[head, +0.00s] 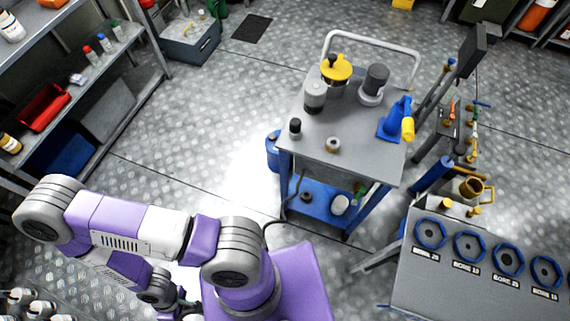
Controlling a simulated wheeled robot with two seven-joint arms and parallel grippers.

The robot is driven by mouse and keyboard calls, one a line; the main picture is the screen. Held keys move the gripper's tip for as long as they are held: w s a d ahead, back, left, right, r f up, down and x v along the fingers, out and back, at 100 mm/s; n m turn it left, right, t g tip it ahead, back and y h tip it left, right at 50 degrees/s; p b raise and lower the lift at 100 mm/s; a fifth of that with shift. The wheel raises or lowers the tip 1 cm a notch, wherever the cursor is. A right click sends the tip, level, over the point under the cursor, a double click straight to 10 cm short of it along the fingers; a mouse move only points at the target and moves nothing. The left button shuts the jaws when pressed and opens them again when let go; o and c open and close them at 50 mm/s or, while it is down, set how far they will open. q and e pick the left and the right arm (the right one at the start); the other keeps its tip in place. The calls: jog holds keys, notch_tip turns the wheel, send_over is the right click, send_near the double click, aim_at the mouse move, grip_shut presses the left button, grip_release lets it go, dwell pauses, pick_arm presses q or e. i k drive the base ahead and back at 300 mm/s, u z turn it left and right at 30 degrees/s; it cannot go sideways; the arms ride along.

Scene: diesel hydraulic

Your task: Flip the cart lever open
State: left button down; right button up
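A grey-topped cart (350,148) with a blue lower shelf stands right of centre. On its right edge is a blue bracket (390,127) with a yellow-ended handle (407,129), which looks like the lever. The handle leans to the right, and its exact position is hard to tell. My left arm is folded at lower left, well away from the cart. Dark parts at its end, apparently my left gripper (187,308), are at the bottom edge; the fingers cannot be made out. My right gripper is not in view.
The cart top also holds a yellow-topped pot (336,70), grey cylinders (315,96), a small dark-capped jar (295,128) and a ring (333,144). A grey bench with blue octagonal ports (430,232) is at lower right. Shelving (75,85) fills the left.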

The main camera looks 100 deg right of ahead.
aim_at(358, 195)
jog(key=z, duration=4.85)
jog(key=i, duration=0.15)
jog(key=u, duration=0.1)
